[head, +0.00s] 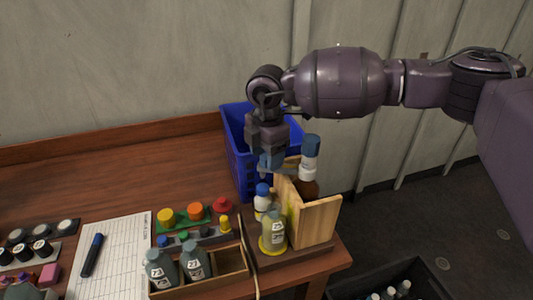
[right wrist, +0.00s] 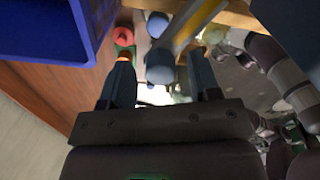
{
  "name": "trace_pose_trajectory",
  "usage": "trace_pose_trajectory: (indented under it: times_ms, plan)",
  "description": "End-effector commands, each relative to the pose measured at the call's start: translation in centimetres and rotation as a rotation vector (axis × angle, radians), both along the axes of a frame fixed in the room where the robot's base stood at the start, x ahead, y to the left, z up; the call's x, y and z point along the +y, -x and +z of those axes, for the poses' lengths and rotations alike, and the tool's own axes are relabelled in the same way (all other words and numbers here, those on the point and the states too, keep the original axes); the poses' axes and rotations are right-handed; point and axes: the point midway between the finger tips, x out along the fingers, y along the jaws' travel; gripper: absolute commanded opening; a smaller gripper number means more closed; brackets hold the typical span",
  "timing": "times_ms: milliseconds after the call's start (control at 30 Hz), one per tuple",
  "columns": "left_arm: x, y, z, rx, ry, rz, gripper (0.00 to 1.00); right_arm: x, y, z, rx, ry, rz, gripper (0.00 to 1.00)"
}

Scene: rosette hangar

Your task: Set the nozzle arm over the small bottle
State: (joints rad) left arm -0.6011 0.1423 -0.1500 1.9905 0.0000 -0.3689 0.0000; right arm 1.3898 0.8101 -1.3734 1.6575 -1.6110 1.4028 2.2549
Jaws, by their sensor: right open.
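My right gripper (head: 270,160) is above the wooden stand (head: 313,218), fingers pointing down. It is open, and both blue fingers show in the right wrist view (right wrist: 160,85). A grey bar with a yellowish stripe (right wrist: 190,27), likely the nozzle arm, runs to a blue round end (right wrist: 160,68) between the spread fingers; contact cannot be told. The gripper mostly hides this in the head view. A small white bottle with a blue cap (head: 262,203) stands left of the stand's board. A yellowish bottle (head: 273,236) stands in front of it. A brown bottle with a white-and-blue top (head: 308,167) stands behind the board.
A blue crate (head: 236,150) stands close behind the gripper. A wooden tray (head: 236,281) with grey bottles (head: 195,262) and a green rack of coloured caps (head: 188,224) lie to the left. A paper sheet with a marker (head: 92,255) lies further left. A dark bin (head: 440,285) is at lower right.

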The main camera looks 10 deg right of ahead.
Motion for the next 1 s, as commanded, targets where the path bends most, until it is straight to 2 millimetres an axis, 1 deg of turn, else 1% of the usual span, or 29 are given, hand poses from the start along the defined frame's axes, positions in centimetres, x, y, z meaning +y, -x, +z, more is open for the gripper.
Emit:
trace_pose_trajectory:
  times_ms: [167,400,600,800,1000]
  plan:
    - [0.0,0.3,-0.2,0.006,0.000,0.002,0.43,0.0,-0.1,1.6,-0.003,-0.001,-0.001,0.57]
    - [0.0,0.3,-0.5,0.008,0.000,0.002,0.43,0.0,0.0,6.0,-0.004,-0.001,0.000,0.57]
    - [0.0,0.2,-0.6,0.005,0.000,0.000,0.43,0.0,0.1,9.0,-0.003,0.000,0.000,0.57]
    - [0.0,0.0,-0.5,0.001,0.000,-0.001,0.43,0.0,0.1,10.6,-0.002,-0.001,0.000,0.57]
    - [0.0,-0.2,-0.4,-0.002,0.000,-0.002,0.43,-0.1,0.1,10.8,-0.001,0.000,0.000,0.57]
